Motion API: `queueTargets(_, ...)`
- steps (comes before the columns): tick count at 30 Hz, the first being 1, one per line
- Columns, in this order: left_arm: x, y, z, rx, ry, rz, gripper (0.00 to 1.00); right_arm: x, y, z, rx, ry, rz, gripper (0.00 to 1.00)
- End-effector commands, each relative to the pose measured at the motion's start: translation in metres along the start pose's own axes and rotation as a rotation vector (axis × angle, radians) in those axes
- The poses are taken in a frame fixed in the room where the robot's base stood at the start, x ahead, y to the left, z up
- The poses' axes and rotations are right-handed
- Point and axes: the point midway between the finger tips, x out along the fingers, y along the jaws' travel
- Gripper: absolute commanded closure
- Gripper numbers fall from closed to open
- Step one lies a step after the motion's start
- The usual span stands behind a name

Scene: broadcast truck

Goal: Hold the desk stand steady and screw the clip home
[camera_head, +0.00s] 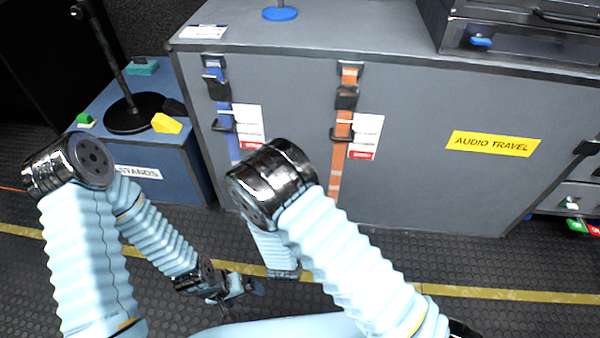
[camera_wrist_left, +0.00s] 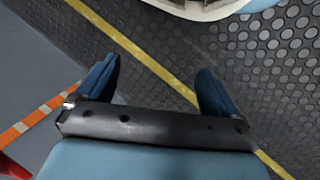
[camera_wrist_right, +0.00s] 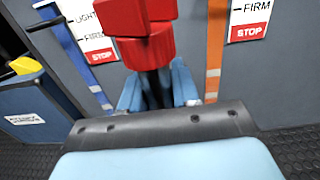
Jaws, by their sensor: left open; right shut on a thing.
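A black stand with a round base (camera_head: 135,113) and a tall pole, which looks like the desk stand, stands on the blue STANDS case in the head view. The pole's top is cut off by the frame. My left gripper (camera_head: 240,288) is low over the floor, well away from the stand. In the left wrist view its blue fingers (camera_wrist_left: 155,80) are apart with only floor between them. My right gripper (camera_wrist_right: 157,88) is shut on a red and black thing (camera_wrist_right: 147,48), likely the clip. The head view hides this gripper behind my right arm.
The STANDS case (camera_head: 185,165) also holds yellow (camera_head: 166,123), green (camera_head: 86,120) and teal (camera_head: 142,66) blocks. A large grey case (camera_head: 420,185) with blue and orange (camera_head: 341,130) straps stands to its right. A blue disc (camera_head: 280,14) with a stem is on top. Dark floor lies in front.

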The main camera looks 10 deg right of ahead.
Motion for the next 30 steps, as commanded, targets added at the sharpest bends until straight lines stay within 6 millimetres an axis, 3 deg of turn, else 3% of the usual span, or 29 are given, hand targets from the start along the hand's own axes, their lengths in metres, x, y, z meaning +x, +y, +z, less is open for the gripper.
queueTargets(4,0.000,0.000,0.000,0.001,0.000,0.000,0.05,0.007,-0.034,0.005,-0.002,0.000,-0.063,1.00)
queueTargets(12,0.000,0.000,-0.001,0.002,0.000,0.000,0.05,0.013,-0.134,0.017,-0.002,0.000,-0.251,1.00)
queueTargets(15,0.000,0.000,-0.001,0.002,0.000,0.000,0.05,0.012,-0.152,0.020,-0.002,0.000,-0.288,1.00)
queueTargets(24,0.000,0.000,-0.001,0.002,0.001,0.001,0.06,0.011,-0.158,0.021,-0.001,-0.001,-0.298,1.00)
queueTargets(30,0.000,0.000,-0.001,0.002,0.001,0.000,0.37,0.011,-0.157,0.021,-0.001,0.000,-0.297,1.00)
